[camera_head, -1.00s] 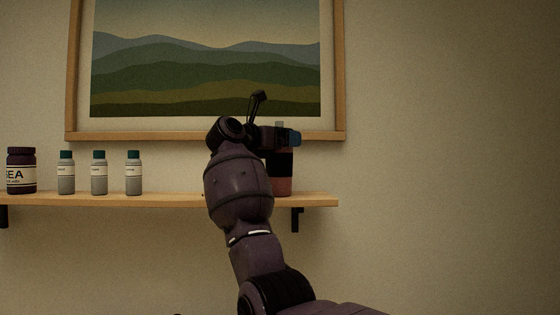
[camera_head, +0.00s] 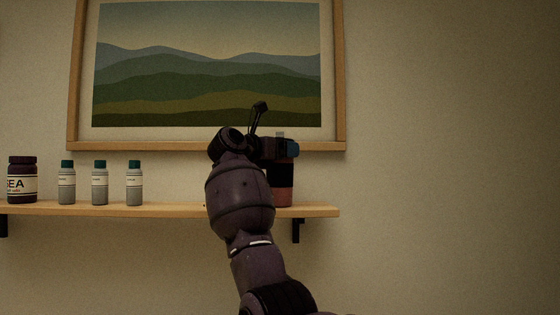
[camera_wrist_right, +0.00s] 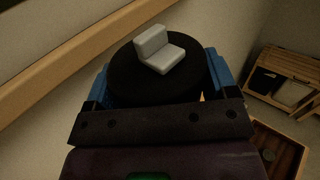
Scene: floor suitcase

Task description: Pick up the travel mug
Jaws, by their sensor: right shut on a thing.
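The travel mug (camera_head: 283,190) has a pinkish body with a dark band. It is upright at the right end of the wall shelf, its base at the shelf's level; I cannot tell whether it touches. My right gripper (camera_head: 286,149) is shut around its upper part. In the right wrist view the mug's round black lid (camera_wrist_right: 125,78) with a grey tab (camera_wrist_right: 160,52) sits between the blue fingers. My right arm hides the mug's left side in the head view. My left gripper is not in view.
The wooden shelf (camera_head: 160,208) also carries several small grey bottles with teal caps (camera_head: 99,182) and a dark labelled jar (camera_head: 22,180) at left. A framed landscape picture (camera_head: 208,75) hangs just above. Wooden furniture (camera_wrist_right: 285,80) shows at right in the wrist view.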

